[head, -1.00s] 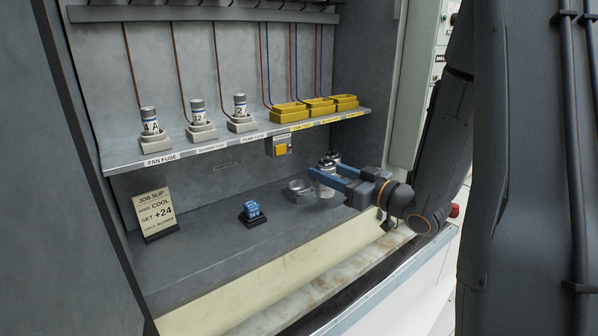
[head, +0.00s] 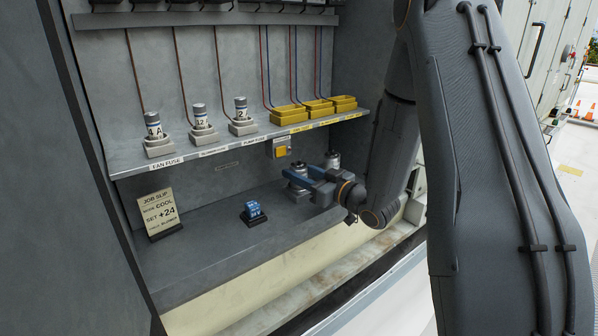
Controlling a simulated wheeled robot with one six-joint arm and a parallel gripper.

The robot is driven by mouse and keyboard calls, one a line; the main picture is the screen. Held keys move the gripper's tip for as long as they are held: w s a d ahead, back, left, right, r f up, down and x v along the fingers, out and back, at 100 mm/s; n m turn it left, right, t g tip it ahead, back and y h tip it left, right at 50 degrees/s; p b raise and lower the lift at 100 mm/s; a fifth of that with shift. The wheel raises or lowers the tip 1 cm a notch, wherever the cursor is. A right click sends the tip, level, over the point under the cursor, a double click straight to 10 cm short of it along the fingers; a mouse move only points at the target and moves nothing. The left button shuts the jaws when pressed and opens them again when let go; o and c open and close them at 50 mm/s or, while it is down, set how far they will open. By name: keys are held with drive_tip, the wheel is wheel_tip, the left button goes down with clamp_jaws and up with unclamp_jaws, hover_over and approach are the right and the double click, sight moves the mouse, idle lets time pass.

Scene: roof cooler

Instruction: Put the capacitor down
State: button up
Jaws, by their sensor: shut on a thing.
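My gripper (head: 308,179) has its blue fingers shut on a silver capacitor (head: 298,168) at the right of the lower shelf (head: 205,243). The capacitor looks upright. Its lower end is at the place of a grey round holder (head: 298,195), mostly hidden behind the fingers and the capacitor. I cannot tell whether it is fully seated in it. A second silver capacitor (head: 332,160) stands just behind and to the right.
A blue block (head: 253,210) and a job slip card (head: 158,211) stand on the lower shelf to the left. Above, several fuses (head: 200,117) and yellow holders (head: 290,113) line the upper shelf.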

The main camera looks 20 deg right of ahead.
drive_tip(key=o, duration=1.3)
drive_tip(key=shift+w+a, duration=0.1)
drive_tip(key=b+v, duration=0.2)
drive_tip(key=v, duration=1)
